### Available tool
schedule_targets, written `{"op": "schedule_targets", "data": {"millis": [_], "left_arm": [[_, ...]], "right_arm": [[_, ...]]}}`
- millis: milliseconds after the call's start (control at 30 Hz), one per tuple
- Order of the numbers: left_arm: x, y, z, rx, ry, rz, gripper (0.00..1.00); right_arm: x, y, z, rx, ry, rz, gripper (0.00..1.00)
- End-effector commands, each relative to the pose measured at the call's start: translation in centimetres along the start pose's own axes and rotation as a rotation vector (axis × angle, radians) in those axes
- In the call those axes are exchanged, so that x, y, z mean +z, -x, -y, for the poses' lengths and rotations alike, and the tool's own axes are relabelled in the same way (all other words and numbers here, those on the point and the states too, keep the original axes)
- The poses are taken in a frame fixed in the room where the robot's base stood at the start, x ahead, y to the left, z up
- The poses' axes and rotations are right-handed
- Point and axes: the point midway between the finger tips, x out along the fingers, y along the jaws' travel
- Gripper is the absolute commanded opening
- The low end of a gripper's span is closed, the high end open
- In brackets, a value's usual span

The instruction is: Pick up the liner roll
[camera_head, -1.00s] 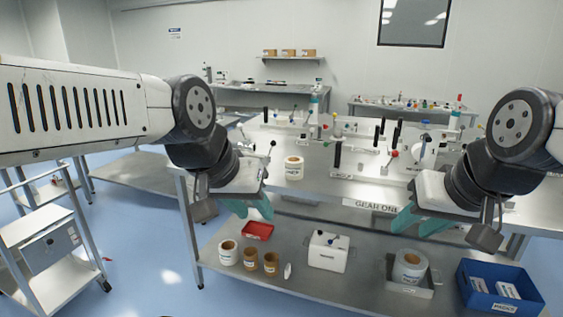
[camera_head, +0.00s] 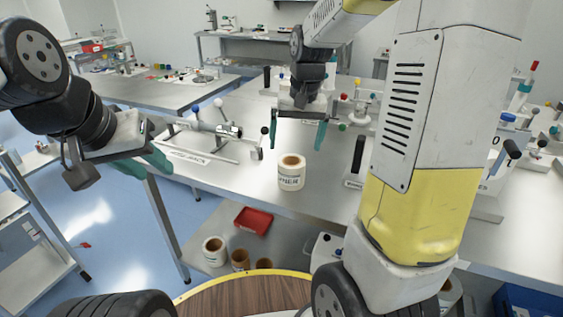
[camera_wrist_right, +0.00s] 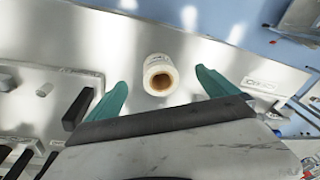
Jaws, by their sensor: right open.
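The liner roll (camera_head: 291,178) is a cream roll with a brown core and dark lettering. It stands upright on the steel table near its front edge, and also shows in the right wrist view (camera_wrist_right: 158,82). My right gripper (camera_head: 297,132) is open and empty, above and beyond the roll in the head view. In the right wrist view the roll appears in the gap between its two green fingers (camera_wrist_right: 163,88), touching neither. My left gripper (camera_head: 148,160) is off to the left by the table's corner; its finger gap is not clear.
A metal shaft fixture (camera_head: 212,130) lies left of the roll on the steel table (camera_head: 235,180). A black-handled device (camera_head: 357,160) stands to its right. The lower shelf holds a red tray (camera_head: 253,220) and several rolls. Bare tabletop surrounds the liner roll.

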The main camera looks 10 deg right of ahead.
Motion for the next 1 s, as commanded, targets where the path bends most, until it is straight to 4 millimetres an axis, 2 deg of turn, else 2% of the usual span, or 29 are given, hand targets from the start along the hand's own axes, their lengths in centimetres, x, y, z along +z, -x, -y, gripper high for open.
{"op": "schedule_targets", "data": {"millis": [33, 200, 367, 1000], "left_arm": [[0.0, 0.0, 0.0, 0.0, 0.0, 0.0, 0.36], [0.0, 0.0, 0.0, 0.0, 0.0, 0.0, 0.36], [0.0, 0.0, 0.0, 0.0, 0.0, 0.0, 0.36], [0.0, 0.0, 0.0, 0.0, 0.0, 0.0, 0.36]], "right_arm": [[-1.1, -2.0, 0.0, 0.02, -0.009, 0.037, 0.98], [-3.4, -6.4, -0.3, 0.069, -0.037, 0.104, 0.98], [-4.1, -8.3, -0.5, 0.089, -0.046, 0.129, 0.98], [-3.5, -15.9, -1.3, 0.092, -0.047, 0.133, 0.98]]}}
